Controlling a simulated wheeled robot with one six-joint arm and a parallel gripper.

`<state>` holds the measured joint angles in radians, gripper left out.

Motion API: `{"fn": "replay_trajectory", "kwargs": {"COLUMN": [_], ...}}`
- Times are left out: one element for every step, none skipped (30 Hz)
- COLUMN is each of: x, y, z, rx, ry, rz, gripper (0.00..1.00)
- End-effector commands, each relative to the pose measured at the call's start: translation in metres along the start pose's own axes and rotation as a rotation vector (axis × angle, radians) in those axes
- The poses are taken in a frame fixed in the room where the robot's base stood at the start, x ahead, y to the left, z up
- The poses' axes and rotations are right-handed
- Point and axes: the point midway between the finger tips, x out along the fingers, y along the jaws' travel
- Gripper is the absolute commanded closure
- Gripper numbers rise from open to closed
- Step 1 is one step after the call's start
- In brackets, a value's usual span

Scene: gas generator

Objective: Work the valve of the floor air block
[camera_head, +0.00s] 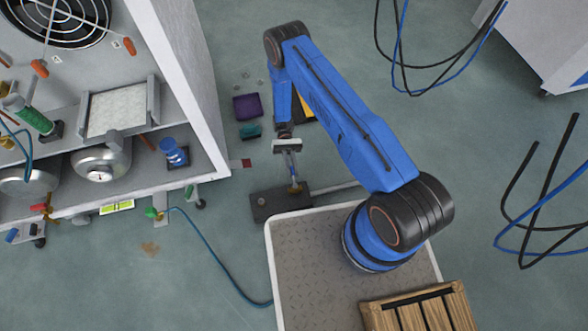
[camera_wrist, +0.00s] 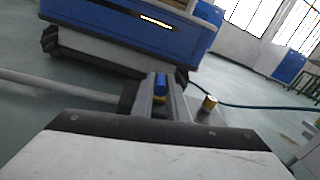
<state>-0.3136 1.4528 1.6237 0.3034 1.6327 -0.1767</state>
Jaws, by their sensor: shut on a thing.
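The floor air block (camera_head: 268,204) is a dark block on the floor, left of my base's tray, with a grey pipe running to the right. My gripper (camera_head: 293,180) reaches down over its right end. In the wrist view my gripper (camera_wrist: 161,82) has its two grey fingers shut on a small blue valve handle (camera_wrist: 160,86), with a brass part just below it. A separate brass fitting (camera_wrist: 209,103) stands to the right of the fingers. The fingers hide part of the valve, and I cannot tell its exact turn angle.
A white cabinet (camera_head: 190,70) with shelves of equipment stands on the left. A blue hose (camera_head: 215,255) crosses the floor. A purple box (camera_head: 247,107) and a teal box (camera_head: 250,131) lie near my arm. Black and blue cables (camera_head: 545,210) are on the right; open floor lies between.

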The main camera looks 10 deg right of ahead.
Motion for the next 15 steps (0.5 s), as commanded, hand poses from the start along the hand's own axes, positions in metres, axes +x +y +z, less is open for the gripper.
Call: {"fn": "replay_trajectory", "kwargs": {"x": [-0.001, -0.001, -0.0011, -0.0012, -0.0013, -0.0013, -0.0013, -0.0012, -0.0012, -0.0011, -0.0012, -0.0011, -0.0011, -0.0011, -0.0011], "y": [-0.0021, -0.0028, -0.0035, -0.004, -0.0046, -0.0052, -0.0056, -0.0059, -0.0062, -0.0064, -0.0065, -0.0066, -0.0066, -0.0066, -0.0067], "z": [-0.0002, -0.0003, -0.0004, -0.0004, -0.0005, -0.0006, -0.0007, -0.0008, -0.0008, -0.0009, -0.0009, -0.0009, -0.0009, -0.0009, -0.0009], "rx": [-0.001, -0.001, -0.001, -0.001, -0.001, -0.001, -0.001, -0.001, -0.001, -0.001, -0.001, -0.001, -0.001, -0.001, -0.001], "ry": [-0.002, -0.004, -0.007, -0.009, -0.01, -0.012, -0.013, -0.014, -0.015, -0.015, -0.015, -0.016, -0.016, -0.016, -0.016], "rz": [0.021, 0.033, 0.046, 0.053, 0.06, 0.068, 0.074, 0.078, 0.083, 0.086, 0.088, 0.09, 0.091, 0.092, 0.092], "gripper": [1.0, 1.0, 1.0, 1.0, 1.0, 1.0, 1.0, 1.0, 1.0, 1.0, 1.0, 1.0, 1.0, 1.0, 1.0]}}
